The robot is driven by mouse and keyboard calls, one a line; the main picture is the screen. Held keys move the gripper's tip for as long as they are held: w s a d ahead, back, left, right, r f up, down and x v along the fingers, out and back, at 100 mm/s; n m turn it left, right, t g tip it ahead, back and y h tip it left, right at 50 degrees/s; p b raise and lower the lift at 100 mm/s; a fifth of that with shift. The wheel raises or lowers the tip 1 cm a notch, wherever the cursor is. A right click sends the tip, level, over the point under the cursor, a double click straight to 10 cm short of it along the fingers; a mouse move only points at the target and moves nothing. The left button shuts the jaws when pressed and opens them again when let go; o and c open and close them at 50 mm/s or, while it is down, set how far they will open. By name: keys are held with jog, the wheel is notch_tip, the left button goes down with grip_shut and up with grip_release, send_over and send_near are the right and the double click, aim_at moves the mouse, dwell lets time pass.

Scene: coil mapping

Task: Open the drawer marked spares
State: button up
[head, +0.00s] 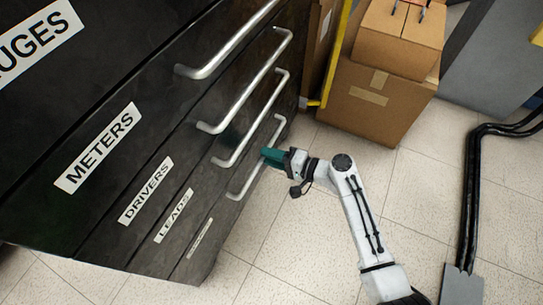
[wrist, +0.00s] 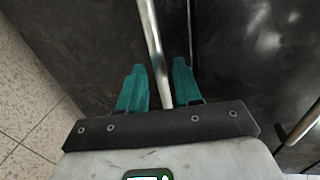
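A black drawer cabinet (head: 110,140) fills the left of the head view. Its labels read METERS, DRIVERS and LEADS downward, with a cut-off label above. The lowest label (head: 199,238) is too small to read surely; no other label reads spares. The lowest drawer's bar handle (head: 240,188) is the bottom one of several. The drawers look shut. My gripper (head: 264,154) is at this handle's upper part. In the wrist view my gripper (wrist: 159,66) is open, with a metal handle bar (wrist: 153,40) running between its teal fingers, and gaps show on both sides.
Stacked cardboard boxes (head: 377,100) stand beyond the cabinet, beside a yellow post (head: 336,55). Black cables (head: 470,190) run along the floor at the right. The tiled floor (head: 285,240) in front of the cabinet is clear. Another handle (wrist: 300,125) shows at the wrist view's right edge.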

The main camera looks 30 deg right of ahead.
grip_shut()
jog(key=shift+s+d, duration=0.1)
dwell(0.4)
